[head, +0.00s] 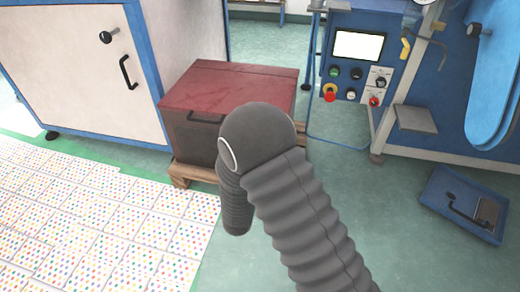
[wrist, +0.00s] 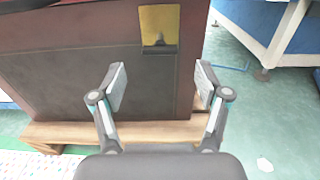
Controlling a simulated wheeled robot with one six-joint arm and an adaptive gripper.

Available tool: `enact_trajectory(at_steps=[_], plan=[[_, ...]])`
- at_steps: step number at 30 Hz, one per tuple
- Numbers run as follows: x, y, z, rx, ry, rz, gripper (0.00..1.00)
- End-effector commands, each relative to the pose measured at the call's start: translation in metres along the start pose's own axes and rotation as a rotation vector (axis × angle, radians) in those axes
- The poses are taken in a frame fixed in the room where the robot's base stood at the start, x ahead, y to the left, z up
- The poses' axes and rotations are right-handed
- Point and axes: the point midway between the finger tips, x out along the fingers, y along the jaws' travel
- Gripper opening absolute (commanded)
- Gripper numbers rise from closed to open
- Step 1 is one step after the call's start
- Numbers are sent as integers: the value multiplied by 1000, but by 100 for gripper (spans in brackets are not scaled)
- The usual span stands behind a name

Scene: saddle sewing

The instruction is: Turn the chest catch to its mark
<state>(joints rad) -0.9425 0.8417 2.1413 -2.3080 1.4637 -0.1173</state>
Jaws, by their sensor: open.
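The chest is a dark brown box (head: 190,135) with a red lid (head: 235,85), closed in the head view, partly hidden behind my arm. In the wrist view the chest's brown side (wrist: 80,75) fills the upper left and middle. A yellow plate (wrist: 160,20) is on it near the top, with a small dark catch (wrist: 159,49) at its lower edge. My gripper (wrist: 161,85) is open and empty, its two fingers spread below and to either side of the catch. No contact with the catch shows. In the head view my arm hides the gripper.
The chest stands on a wooden pallet (wrist: 60,132). A white and blue cabinet (head: 85,60) is at left, and a control panel (head: 355,75) with buttons stands behind at right. A blue tray (head: 465,205) lies on the green floor at right. Dotted sheets (head: 90,220) cover the floor at left.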

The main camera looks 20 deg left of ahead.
Motion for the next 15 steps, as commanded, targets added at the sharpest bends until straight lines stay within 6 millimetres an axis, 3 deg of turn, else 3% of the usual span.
enact_trajectory(at_steps=[6,15], plan=[[36,-1,0,2,-2,-2,75],[55,0,0,0,0,0,75]])
